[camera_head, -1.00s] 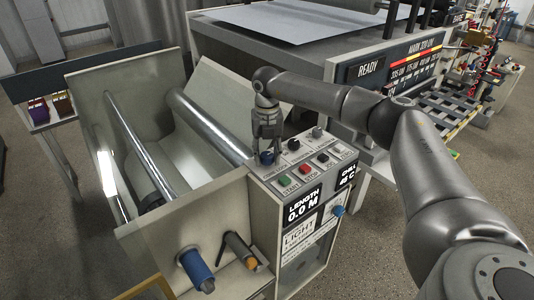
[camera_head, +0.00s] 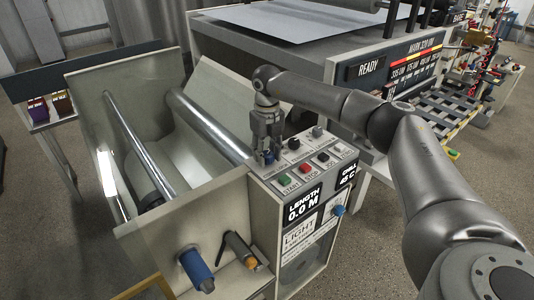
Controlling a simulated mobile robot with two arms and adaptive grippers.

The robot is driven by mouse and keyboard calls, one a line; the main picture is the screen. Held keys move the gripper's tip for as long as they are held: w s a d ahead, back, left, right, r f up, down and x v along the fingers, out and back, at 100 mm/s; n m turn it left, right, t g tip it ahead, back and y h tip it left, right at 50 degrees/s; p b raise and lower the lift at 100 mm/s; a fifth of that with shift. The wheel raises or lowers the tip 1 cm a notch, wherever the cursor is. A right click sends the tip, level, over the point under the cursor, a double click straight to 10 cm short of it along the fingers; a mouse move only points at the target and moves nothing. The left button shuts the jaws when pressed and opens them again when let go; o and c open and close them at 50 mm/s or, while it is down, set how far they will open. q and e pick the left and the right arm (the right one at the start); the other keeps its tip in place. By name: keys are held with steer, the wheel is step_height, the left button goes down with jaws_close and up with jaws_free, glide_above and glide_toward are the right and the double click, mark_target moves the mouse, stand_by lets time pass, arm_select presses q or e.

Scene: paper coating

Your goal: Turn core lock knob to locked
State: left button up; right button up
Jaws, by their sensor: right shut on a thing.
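The core lock knob (camera_head: 268,157) is the small blue knob at the back left of the sloped control panel (camera_head: 331,167). My right gripper (camera_head: 268,153) points down over it and is shut on it. The fingers hide most of the knob, and I cannot read its turned position or the label beside it. My left gripper is not in the view.
Green button (camera_head: 285,180) and red button (camera_head: 305,169) sit close in front of the knob. Black knob (camera_head: 294,144) and grey knob (camera_head: 317,132) stand behind to the right. Metal rollers (camera_head: 207,126) lie left; a large machine (camera_head: 300,50) stands behind.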

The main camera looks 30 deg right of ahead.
mark_target(267, 154)
steer(key=n, duration=0.6)
steer(key=shift+n+b, duration=0.3)
steer(key=n, duration=0.6)
stand_by(0.4)
steer(key=o, duration=1)
step_height(267, 154, up, 12)
stand_by(0.4)
